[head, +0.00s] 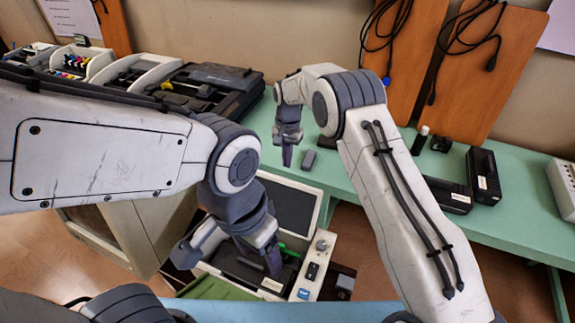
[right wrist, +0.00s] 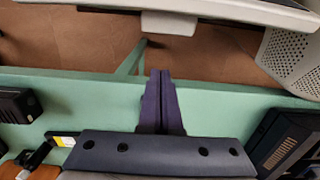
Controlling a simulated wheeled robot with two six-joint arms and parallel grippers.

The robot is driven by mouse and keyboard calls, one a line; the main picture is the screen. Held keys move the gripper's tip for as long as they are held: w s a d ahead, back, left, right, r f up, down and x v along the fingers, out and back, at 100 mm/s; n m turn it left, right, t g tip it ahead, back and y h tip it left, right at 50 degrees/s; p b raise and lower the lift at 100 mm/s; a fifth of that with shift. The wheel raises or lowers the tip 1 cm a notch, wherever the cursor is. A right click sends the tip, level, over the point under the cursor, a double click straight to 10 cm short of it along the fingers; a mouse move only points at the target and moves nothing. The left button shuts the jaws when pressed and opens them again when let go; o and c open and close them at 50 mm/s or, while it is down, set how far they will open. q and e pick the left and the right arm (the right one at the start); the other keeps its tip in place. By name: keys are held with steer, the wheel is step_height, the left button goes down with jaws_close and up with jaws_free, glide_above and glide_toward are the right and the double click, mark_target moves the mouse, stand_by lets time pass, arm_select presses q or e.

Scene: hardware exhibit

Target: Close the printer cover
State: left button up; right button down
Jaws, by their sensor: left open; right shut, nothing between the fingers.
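The printer (head: 312,262) is a cream box with a dark interior and a green part inside, low in the middle of the head view. Its cover (head: 290,205), a dark panel in a cream frame, stands raised at the back of the box. My left gripper (head: 232,260) is open and empty, over the printer's front left part, and hides some of the interior. I cannot tell whether it touches the printer. My right gripper (head: 287,157) is shut and empty behind the raised cover, apart from it in the picture. Its closed fingers also show in the right wrist view (right wrist: 161,100).
A green bench (head: 335,178) runs behind the printer, with black boxes (head: 483,175) at right and trays of parts (head: 130,72) at left. In the right wrist view, a cream edge (right wrist: 215,10) crosses the top.

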steer(key=s+p, duration=0.1)
steer(key=s+a, duration=0.1)
steer(key=s+p, duration=0.1)
steer(key=shift+s+a+f+p, duration=0.15)
steer(key=shift+s+f+p, duration=0.1)
steer(key=shift+f+p, duration=0.05)
